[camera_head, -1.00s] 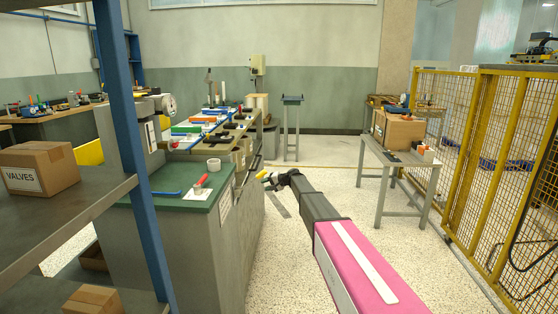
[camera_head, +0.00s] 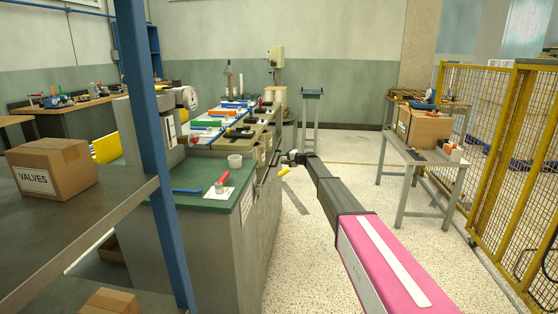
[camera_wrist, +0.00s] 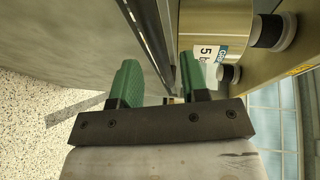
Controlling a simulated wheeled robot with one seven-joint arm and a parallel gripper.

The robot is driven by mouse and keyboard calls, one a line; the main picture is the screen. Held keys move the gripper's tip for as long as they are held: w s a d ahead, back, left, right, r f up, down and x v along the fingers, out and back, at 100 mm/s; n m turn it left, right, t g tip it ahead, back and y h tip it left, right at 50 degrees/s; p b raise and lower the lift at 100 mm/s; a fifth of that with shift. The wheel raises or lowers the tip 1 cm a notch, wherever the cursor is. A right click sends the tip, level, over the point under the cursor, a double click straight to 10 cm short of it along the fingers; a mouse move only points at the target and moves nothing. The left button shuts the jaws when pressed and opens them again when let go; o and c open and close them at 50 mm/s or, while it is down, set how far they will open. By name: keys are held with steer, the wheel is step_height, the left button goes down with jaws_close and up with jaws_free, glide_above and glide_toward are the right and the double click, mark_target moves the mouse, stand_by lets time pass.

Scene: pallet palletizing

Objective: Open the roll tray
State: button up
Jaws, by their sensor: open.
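My gripper (camera_wrist: 160,84) has two green fingers, spread apart with nothing held between them. I cannot tell for sure whether this is the roll tray.
A bench with a green top (camera_head: 215,192) and grey side stands left of my arm. A blue post (camera_head: 150,150) and shelf with a VALVES box (camera_head: 50,166) are nearer left. A small table (camera_head: 412,148) and yellow fence (camera_head: 490,140) stand right. The floor between is clear.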

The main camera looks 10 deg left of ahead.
steer(key=shift+x, duration=1.75)
jaws_close()
steer(key=d, duration=1.8)
steer(key=shift+s, duration=0.4)
jaws_free()
steer(key=v, duration=1)
steer(key=shift+d, duration=0.35)
